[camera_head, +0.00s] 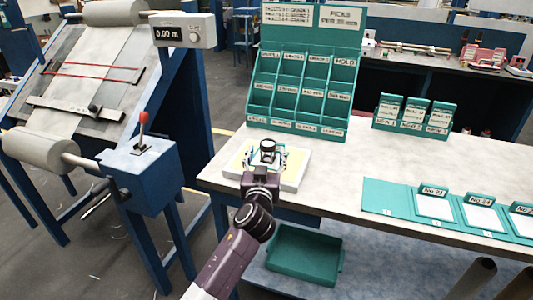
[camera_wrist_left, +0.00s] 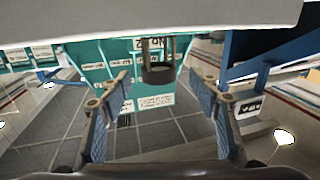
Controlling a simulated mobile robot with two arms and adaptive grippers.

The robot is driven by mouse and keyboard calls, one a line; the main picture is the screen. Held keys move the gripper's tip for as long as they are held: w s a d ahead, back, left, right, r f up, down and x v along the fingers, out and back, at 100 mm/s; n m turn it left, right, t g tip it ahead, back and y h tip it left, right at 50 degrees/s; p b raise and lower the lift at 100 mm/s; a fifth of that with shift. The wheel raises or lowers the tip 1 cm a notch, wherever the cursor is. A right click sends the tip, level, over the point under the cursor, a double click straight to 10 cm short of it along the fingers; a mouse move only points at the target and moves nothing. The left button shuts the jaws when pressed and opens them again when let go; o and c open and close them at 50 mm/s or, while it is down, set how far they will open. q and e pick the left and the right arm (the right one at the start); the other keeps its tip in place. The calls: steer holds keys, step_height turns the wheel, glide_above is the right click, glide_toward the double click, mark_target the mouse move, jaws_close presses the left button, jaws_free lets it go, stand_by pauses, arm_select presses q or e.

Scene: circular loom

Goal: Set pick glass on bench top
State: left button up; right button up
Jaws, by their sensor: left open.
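The pick glass (camera_head: 267,146) is a small dark frame with a round lens. In the head view it is over the pale pad (camera_head: 295,178) at the bench's left end. In the left wrist view the pick glass (camera_wrist_left: 158,73) shows between and beyond the fingertips. My left gripper (camera_head: 265,160) is open, with a finger on each side of it, and I see no clear contact. Its fingers also show in the left wrist view (camera_wrist_left: 160,90). The gripper hides the pick glass's lower part in the head view. The bench top (camera_head: 365,165) is pale grey. My right gripper is not in view.
A teal compartment rack (camera_head: 300,85) stands behind the pad. A smaller teal card holder (camera_head: 412,118) and teal numbered mats (camera_head: 395,197) lie to the right. A teal tray (camera_head: 303,257) sits below the bench. The blue-framed machine (camera_head: 145,175) is left. The bench middle is clear.

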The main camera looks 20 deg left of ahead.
mark_target(268, 142)
arm_select(q)
steer(key=shift+w+r, duration=0.1)
steer(key=shift+w, duration=0.15)
steer(key=x, duration=0.1)
steer(key=p+x, duration=0.1)
steer(key=x, duration=0.1)
steer(key=shift+w+r, duration=0.35)
steer(key=shift+r, duration=0.05)
steer(key=shift+w+a+f, duration=0.1)
steer(key=shift+w+a, duration=0.05)
steer(key=shift+w, duration=0.35)
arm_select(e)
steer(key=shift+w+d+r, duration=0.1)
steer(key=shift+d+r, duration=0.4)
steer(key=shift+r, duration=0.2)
arm_select(q)
steer(key=shift+c, duration=0.2)
steer(key=c, duration=1.4)
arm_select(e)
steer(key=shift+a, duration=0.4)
